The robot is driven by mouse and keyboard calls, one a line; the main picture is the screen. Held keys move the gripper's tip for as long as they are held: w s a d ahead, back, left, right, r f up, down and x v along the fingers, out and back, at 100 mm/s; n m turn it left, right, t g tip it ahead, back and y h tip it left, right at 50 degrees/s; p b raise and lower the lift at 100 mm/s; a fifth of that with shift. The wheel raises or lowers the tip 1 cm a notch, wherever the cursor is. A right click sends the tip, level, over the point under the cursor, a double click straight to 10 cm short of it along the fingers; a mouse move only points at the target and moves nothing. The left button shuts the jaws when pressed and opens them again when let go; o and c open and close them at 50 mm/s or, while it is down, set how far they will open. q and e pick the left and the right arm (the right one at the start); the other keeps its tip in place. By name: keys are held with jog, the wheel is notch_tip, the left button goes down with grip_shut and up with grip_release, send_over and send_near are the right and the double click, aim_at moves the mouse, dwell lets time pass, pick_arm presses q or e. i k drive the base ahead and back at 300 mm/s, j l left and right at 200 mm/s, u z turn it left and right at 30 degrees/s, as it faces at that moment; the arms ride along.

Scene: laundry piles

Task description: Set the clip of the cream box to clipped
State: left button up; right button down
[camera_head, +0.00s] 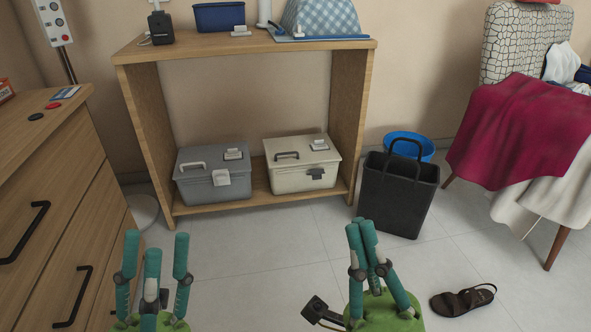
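The cream box (286,178) sits upright with its lid on, at the right of the wooden unit's bottom shelf. Its dark grey clip (315,174) is on the front, right of the middle; at this size I cannot tell whether it is fastened.
A grey box (196,187) with a light clip stands left of the cream box on the shelf (256,194). A black bag (398,200) stands right of the shelf, before a blue basin (424,146). A sandal (463,300) lies lower right. Drawers (60,205) are at left; the middle floor is clear.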

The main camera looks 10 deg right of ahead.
aim_at(316, 175)
jog(key=i+l+u, duration=0.2)
jog(key=i, duration=0.3)
jog(key=i+l+u, duration=0.2)
jog(key=i, duration=0.25)
jog(key=i+l+u, duration=0.2)
jog(key=i+l, duration=0.15)
jog(key=i, duration=0.15)
